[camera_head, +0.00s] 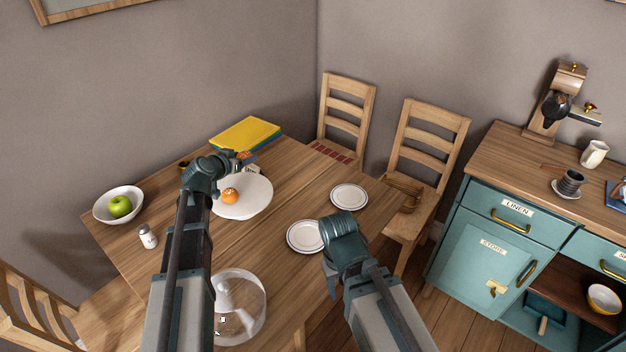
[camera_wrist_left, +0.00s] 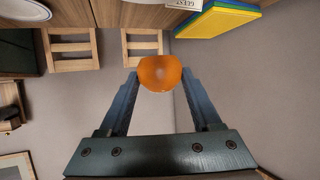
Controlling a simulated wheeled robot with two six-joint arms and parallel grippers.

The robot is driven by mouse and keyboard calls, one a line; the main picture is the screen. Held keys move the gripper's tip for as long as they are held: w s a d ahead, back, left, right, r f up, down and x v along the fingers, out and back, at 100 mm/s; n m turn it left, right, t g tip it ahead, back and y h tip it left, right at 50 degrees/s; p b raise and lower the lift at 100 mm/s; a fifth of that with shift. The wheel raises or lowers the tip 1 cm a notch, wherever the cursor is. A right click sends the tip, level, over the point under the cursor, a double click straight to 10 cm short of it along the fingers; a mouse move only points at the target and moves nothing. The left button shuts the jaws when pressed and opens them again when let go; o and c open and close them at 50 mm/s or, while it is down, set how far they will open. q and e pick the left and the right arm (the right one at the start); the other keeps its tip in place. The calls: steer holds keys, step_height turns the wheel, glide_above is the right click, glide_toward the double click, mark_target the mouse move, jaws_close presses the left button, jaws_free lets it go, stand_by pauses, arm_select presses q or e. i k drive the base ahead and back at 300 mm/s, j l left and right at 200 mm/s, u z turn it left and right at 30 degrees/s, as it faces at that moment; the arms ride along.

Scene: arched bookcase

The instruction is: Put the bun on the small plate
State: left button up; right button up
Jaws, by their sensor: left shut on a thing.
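My left gripper (camera_head: 240,158) is above the far edge of a round white stand (camera_head: 258,203) in the head view. In the left wrist view the left gripper (camera_wrist_left: 160,90) is shut on a smooth orange-brown rounded thing, seemingly the bun (camera_wrist_left: 160,74). In the head view the bun (camera_head: 245,155) shows only as a small orange patch at the fingertips. Two small white plates lie empty to the right, a farther plate (camera_head: 349,197) and a nearer plate (camera_head: 305,236). My right gripper (camera_head: 331,284) is mostly hidden behind its own arm.
A round orange thing (camera_head: 229,195) sits on the stand. A clear dome (camera_head: 250,305) stands at the front. A bowl (camera_head: 105,213) with a green apple (camera_head: 120,206) and a shaker (camera_head: 147,236) are left. Yellow and blue books (camera_head: 245,135) lie behind. Chairs (camera_head: 430,150) flank the table.

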mark_target(350, 197)
steer(key=i+l, duration=0.1)
steer(key=l, duration=1.55)
